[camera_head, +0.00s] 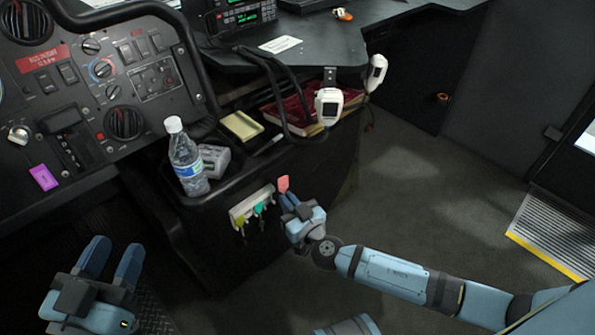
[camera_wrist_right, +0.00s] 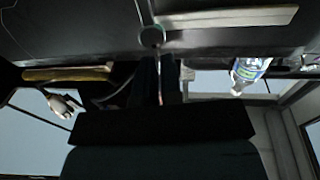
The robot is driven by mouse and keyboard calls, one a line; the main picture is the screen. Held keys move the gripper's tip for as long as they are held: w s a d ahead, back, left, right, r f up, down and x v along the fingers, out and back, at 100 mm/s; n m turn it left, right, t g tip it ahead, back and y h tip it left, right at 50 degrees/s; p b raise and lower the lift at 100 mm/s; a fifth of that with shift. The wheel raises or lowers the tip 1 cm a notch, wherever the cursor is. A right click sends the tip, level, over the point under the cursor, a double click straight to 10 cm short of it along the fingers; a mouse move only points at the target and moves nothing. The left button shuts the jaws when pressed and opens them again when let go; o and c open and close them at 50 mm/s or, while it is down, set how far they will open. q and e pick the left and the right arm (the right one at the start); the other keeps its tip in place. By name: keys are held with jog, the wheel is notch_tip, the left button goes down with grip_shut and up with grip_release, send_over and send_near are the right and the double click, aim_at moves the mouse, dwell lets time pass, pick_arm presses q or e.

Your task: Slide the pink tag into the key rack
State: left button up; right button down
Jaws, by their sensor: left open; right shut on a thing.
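The pink tag (camera_head: 284,184) is held upright at the tips of my right gripper (camera_head: 288,198), which is shut on it. The key rack (camera_head: 240,213) is a pale bar on the front of the dark console, with green and yellow tags hanging from it. The pink tag is just right of the rack's right end and looks apart from it; the depth gap is unclear. In the right wrist view, a pale bar (camera_wrist_right: 227,17), likely the rack, lies at the top, with a ring (camera_wrist_right: 152,37) at my fingertips. My left gripper (camera_head: 115,250) is open and empty at lower left.
A water bottle (camera_head: 187,158), a grey device (camera_head: 214,160) and a yellow pad (camera_head: 241,126) sit in the console tray above the rack. A white handset (camera_head: 329,106) hangs to the right. A magenta tag (camera_head: 43,177) is on the dashboard. The floor at right is clear.

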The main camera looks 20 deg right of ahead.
notch_tip(320, 180, down, 10)
jog(key=w+a+n+y+b, duration=0.1)
jog(key=w+y+b, duration=0.1)
jog(key=shift+w+a+f+n+g+y, duration=0.2)
jog(key=shift+a+f+n+g+y, duration=0.05)
jog(key=shift+a+n+g+y, duration=0.15)
jog(key=shift+w+a, duration=0.1)
jog(key=shift+w, duration=0.4)
dwell(1.4)
jog(key=shift+w+a, duration=0.15)
jog(key=shift+w, duration=0.15)
jog(key=shift+w+a, duration=0.15)
jog(key=shift+w, duration=0.4)
dwell(1.2)
jog(key=shift+f, duration=0.1)
jog(key=c, duration=1.2)
grip_release()
jog(key=shift+v, duration=1.55)
